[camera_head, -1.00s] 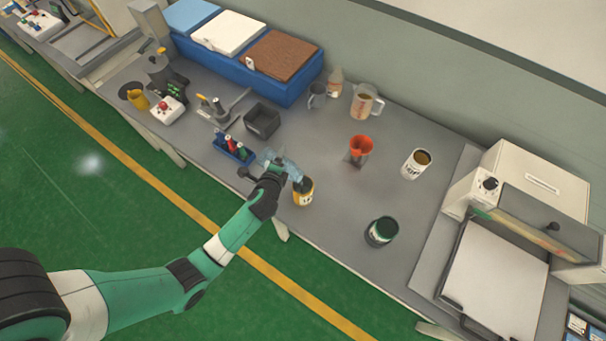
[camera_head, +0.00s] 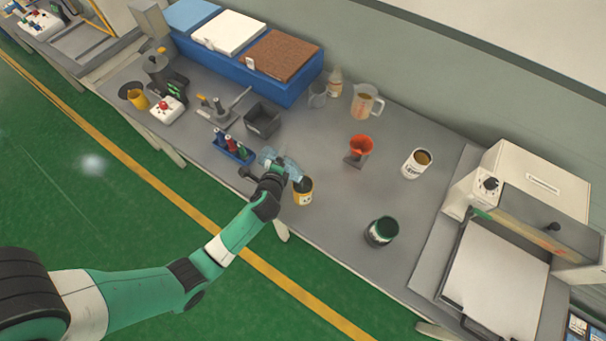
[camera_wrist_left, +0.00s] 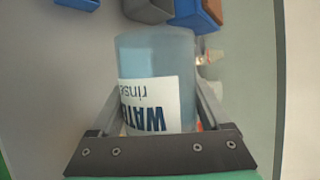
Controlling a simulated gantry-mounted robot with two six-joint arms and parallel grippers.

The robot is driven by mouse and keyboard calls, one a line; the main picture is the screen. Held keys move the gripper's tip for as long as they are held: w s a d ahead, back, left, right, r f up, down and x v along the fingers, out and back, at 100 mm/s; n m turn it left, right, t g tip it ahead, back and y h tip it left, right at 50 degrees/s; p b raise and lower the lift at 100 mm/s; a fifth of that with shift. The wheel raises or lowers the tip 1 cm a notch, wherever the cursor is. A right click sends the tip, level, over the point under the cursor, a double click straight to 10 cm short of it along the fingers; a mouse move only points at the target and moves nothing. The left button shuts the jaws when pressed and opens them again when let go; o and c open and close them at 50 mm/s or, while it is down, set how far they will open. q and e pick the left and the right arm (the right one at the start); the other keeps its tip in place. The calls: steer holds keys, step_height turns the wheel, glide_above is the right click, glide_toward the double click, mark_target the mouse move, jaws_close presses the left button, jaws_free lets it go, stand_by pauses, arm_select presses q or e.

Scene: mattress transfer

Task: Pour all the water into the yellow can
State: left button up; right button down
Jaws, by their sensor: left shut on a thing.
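My left gripper (camera_head: 280,168) is shut on a clear, bluish bottle (camera_head: 292,170). In the left wrist view the bottle (camera_wrist_left: 155,58) sits between the two fingers, and its white label reads "WATER rinse" upside down. I cannot make out any water stream or the level in the bottle. My right gripper is not in view.
A dark green can (camera_head: 381,232), a white can (camera_head: 415,165), an orange funnel on a stand (camera_head: 360,147) and a measuring jug (camera_head: 364,104) stand to the right. A blue rack of small bottles (camera_head: 236,155) is close left of the gripper. The table's centre right is mostly clear.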

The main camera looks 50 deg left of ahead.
arm_select(q)
steer(key=shift+r+m+y, duration=0.3)
steer(key=shift+r+y, duration=0.2)
stand_by(0.9)
